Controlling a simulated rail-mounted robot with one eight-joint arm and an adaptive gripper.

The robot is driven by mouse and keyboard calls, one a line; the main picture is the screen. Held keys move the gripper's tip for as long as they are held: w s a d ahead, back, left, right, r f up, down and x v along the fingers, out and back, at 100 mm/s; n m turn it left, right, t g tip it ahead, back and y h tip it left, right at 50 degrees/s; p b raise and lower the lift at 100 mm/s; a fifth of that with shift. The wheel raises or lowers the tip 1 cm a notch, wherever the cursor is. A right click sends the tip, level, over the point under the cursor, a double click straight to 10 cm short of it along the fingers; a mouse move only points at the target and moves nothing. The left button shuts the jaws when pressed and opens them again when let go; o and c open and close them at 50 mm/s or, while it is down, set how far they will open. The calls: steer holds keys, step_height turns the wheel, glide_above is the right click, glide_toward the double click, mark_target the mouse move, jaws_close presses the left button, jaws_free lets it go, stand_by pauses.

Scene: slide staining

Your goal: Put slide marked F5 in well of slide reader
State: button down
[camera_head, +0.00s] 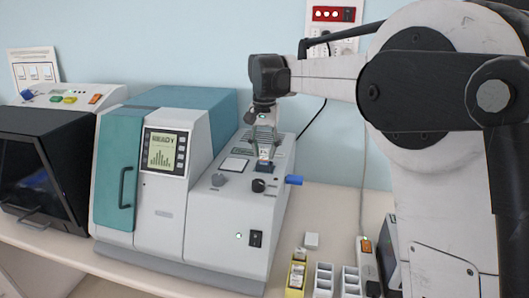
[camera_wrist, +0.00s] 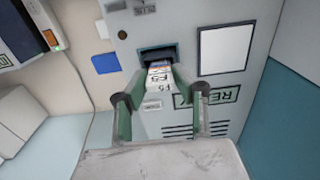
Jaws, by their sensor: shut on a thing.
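A slide marked F5 (camera_wrist: 160,80), white with printed bands, is between the fingers of my gripper (camera_wrist: 158,88), which is shut on it. The slide's far end reaches the dark well (camera_wrist: 157,52) in the top of the slide reader (camera_wrist: 135,28); I cannot tell how far inside it is. In the head view, the slide (camera_head: 265,153) stands roughly upright under my gripper (camera_head: 265,140), over the well (camera_head: 263,168) of the grey and teal slide reader (camera_head: 180,225). The fingers partly hide the slide there.
A black-fronted machine (camera_head: 40,165) stands at the left. A yellow slide holder (camera_head: 297,275), white racks (camera_head: 323,280) and a small white block (camera_head: 312,240) are on the bench at the front right. A wall is close behind.

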steer(key=shift+f, duration=0.35)
steer(key=shift+f, duration=0.15)
steer(key=c, duration=1.4)
jaws_free()
